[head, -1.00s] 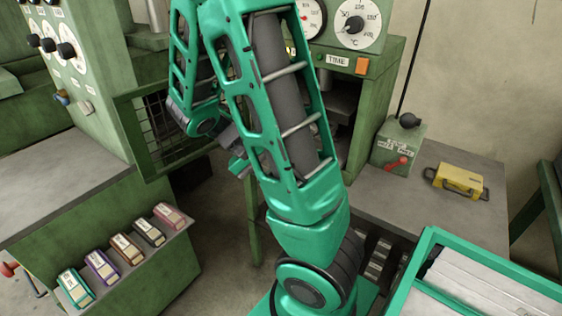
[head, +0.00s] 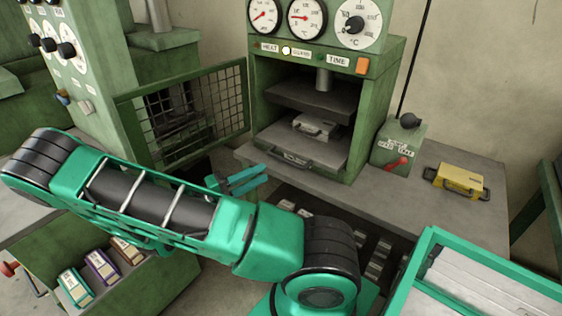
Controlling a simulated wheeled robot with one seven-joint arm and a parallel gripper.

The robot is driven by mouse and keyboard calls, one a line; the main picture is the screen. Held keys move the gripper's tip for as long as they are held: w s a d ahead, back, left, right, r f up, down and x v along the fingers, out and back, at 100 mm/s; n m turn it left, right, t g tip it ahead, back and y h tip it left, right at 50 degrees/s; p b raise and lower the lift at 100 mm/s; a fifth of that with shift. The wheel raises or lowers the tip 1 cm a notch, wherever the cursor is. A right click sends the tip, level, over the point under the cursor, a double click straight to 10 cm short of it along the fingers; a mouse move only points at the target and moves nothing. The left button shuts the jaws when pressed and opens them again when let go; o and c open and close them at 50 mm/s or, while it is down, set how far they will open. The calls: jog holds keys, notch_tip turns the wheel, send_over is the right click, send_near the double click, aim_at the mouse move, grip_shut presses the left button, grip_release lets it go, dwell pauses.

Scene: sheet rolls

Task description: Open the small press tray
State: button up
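The small press (head: 378,95) is the green box under the dials, with its front uncovered. Its grey tray (head: 325,155) lies flat low in the opening, and its front edge with a dark handle (head: 283,158) shows at the front of the press. I cannot tell how far out the tray sits. A pale metal block with a small handle (head: 315,127) rests on the tray, below the dark upper plate (head: 318,92). My gripper (head: 256,179) is left of and below the tray handle, apart from it. Its two teal fingers have a gap between them and hold nothing.
The mesh guard door (head: 200,115) stands swung out to the left. A green box with a red lever (head: 397,145) and a yellow case (head: 460,180) stand on the bench at right. A teal-framed bin of sheets (head: 425,250) is at front right. Small boxes (head: 100,265) line the left shelf.

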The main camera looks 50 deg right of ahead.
aim_at(284, 160)
jog(key=shift+t+h, duration=0.3)
jog(key=x, duration=1)
jog(key=shift+w+d, duration=0.1)
jog(key=shift+d, duration=0.05)
jog(key=c, duration=0.7)
grip_shut()
